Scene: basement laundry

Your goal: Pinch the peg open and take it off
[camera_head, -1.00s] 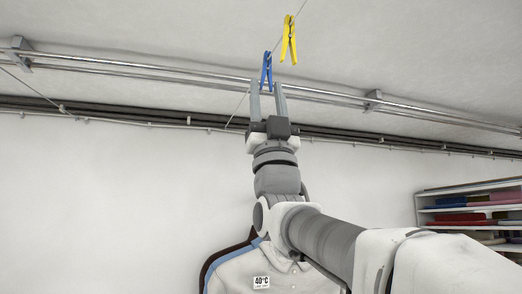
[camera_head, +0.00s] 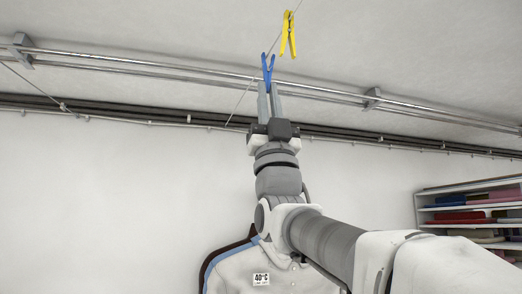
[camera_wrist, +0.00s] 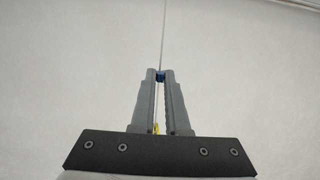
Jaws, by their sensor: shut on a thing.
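A blue peg (camera_head: 268,68) is at the line high up, upright, its upper jaws spread in a V. My gripper (camera_head: 269,88) is below it, fingers closed on the peg's lower legs. The thin line (camera_head: 240,102) passes by the peg's open top; I cannot tell whether it still lies between the jaws. In the wrist view the blue peg (camera_wrist: 160,76) shows as a small block between the fingertips, with the line (camera_wrist: 164,35) running up behind it.
A yellow peg (camera_head: 288,36) is on the line to the upper right, close by. Metal pipes (camera_head: 180,70) run along the ceiling behind. A light shirt (camera_head: 265,268) hangs below my arm. A shelf with folded cloths (camera_head: 470,212) stands at the right.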

